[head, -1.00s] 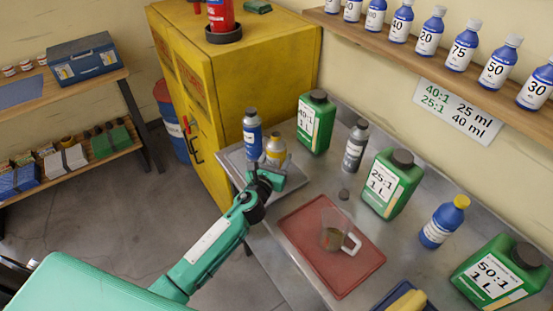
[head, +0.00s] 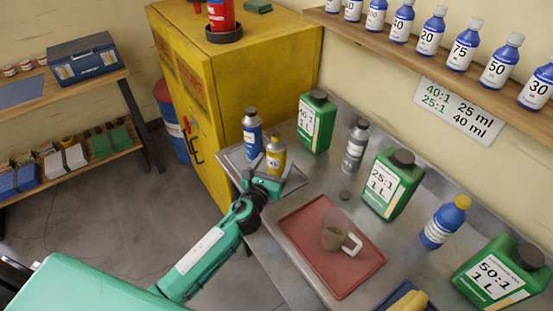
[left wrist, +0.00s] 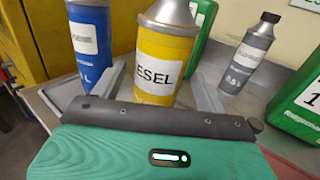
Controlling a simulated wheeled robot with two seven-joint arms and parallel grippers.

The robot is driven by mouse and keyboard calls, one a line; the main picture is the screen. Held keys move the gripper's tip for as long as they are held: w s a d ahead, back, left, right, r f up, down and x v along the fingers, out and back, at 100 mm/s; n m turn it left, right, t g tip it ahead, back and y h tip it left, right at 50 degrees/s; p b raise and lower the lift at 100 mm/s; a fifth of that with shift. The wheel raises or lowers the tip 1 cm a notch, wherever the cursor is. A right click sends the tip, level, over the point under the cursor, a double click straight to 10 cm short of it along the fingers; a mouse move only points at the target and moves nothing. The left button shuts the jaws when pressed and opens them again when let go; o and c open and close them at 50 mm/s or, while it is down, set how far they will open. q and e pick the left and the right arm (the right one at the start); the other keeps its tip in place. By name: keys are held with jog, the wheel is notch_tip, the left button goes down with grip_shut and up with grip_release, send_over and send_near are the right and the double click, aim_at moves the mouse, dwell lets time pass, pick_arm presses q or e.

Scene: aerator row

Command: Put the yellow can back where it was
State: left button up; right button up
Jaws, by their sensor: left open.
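The yellow can (head: 275,160), with a grey cone top and a white label, stands upright on a grey tray (head: 234,155) at the bench's left end. It also shows in the left wrist view (left wrist: 163,50), its label reading "ESEL". My left gripper (head: 271,174) is open on the near side of the can. In the left wrist view its fingers (left wrist: 160,88) point toward the can's two sides, with a gap. The gripper hides the can's base there. My right gripper is out of view.
A blue can (head: 252,133) stands close to the left of the yellow one. A green jug (head: 316,123) and a grey bottle (head: 355,146) stand behind and right. A red mat (head: 345,272) with a clear measuring jug (head: 334,238) lies nearer. A yellow cabinet (head: 245,75) borders the bench.

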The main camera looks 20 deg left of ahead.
pick_arm(q)
jog(key=s+b, duration=0.1)
jog(key=s, duration=0.8)
jog(key=shift+a+b, duration=0.3)
jog(key=shift+a, duration=0.05)
